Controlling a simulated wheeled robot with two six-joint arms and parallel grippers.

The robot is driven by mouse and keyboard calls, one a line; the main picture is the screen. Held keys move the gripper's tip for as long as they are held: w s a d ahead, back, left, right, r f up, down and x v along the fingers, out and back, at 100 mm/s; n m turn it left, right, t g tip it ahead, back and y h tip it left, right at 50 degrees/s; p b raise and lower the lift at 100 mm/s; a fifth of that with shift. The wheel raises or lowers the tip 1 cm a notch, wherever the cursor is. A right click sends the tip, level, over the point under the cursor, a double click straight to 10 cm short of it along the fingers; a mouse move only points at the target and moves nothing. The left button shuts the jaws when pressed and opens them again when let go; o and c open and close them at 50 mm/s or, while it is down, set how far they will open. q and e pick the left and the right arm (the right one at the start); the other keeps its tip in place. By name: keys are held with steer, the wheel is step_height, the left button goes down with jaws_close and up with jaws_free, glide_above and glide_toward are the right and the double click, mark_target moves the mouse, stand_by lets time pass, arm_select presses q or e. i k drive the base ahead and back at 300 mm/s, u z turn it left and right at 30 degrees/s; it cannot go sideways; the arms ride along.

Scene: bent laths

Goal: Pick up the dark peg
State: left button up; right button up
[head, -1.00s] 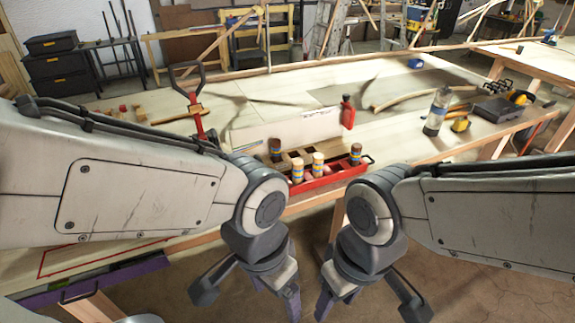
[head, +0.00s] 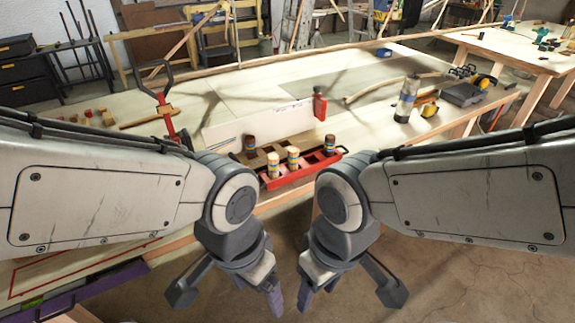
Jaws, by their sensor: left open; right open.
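A red tray (head: 311,170) with compartments stands on the workbench, holding several banded pegs upright. One dark brown peg (head: 250,143) with a banded middle is at its back left, and another dark brown-topped peg (head: 330,144) is at its right. Two lighter pegs, a tan one (head: 293,157) and a yellowish one (head: 273,164), stand between them. My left gripper (head: 226,294) is open and empty, pointing down in front of the bench edge. My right gripper (head: 348,294) is also open and empty, to its right. Both are well short of the tray.
A white board (head: 245,125) stands behind the tray, with a red bottle (head: 320,104) at its right end. A red-and-black clamp (head: 165,105) is at the left. A clear bottle (head: 406,98) and a yellow tape measure (head: 429,109) are at the right. Floor lies below the grippers.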

mark_target(250, 146)
steer(key=z, duration=0.05)
steer(key=i, duration=1.45)
steer(key=z, duration=0.1)
